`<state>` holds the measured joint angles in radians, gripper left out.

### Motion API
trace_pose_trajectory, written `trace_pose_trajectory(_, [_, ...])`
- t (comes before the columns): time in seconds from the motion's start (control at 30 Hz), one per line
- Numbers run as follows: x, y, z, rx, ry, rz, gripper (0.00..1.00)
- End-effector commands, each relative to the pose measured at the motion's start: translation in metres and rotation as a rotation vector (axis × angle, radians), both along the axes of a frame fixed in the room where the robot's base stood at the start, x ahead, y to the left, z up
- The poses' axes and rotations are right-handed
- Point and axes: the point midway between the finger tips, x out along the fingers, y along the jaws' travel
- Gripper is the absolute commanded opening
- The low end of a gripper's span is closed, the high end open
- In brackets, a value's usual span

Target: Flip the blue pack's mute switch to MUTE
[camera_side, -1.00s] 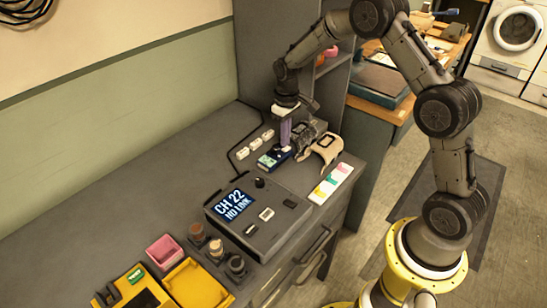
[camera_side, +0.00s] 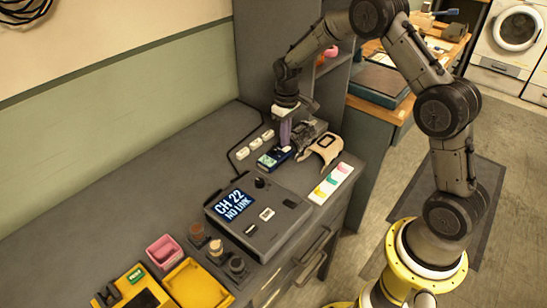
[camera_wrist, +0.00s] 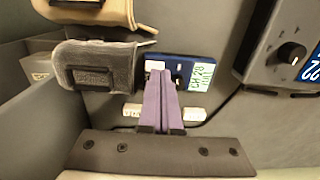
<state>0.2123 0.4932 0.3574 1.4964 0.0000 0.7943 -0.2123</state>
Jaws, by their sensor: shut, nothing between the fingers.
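The blue pack (camera_side: 273,158) lies on the grey bench, and it also shows in the wrist view (camera_wrist: 186,66). Its pale green label (camera_wrist: 202,75) begins with "CH 2"; the rest is hard to read. A small dark fitting (camera_wrist: 179,78) and a white patch (camera_wrist: 154,65) show on its face. I cannot tell the mute switch or its position. My gripper (camera_side: 286,147) has purple fingers pressed together, pointing down at the pack's end beside the grey pouch. In the wrist view the fingertips (camera_wrist: 160,76) overlap the pack; whether they touch it is unclear.
A grey pouch (camera_wrist: 97,66) and a tan pouch (camera_side: 326,147) lie beside the pack. White blocks (camera_side: 255,142) sit behind it. A console (camera_side: 278,228) reading "CH 22 NO LINK" stands in front. The left bench is clear.

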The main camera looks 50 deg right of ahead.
Motion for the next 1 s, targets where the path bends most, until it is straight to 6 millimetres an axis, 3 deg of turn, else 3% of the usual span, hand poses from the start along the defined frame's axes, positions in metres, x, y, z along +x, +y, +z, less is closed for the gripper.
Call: trace_pose_trajectory(1.0, [0.000,0.000,-0.014,0.000,0.001,0.000,0.00])
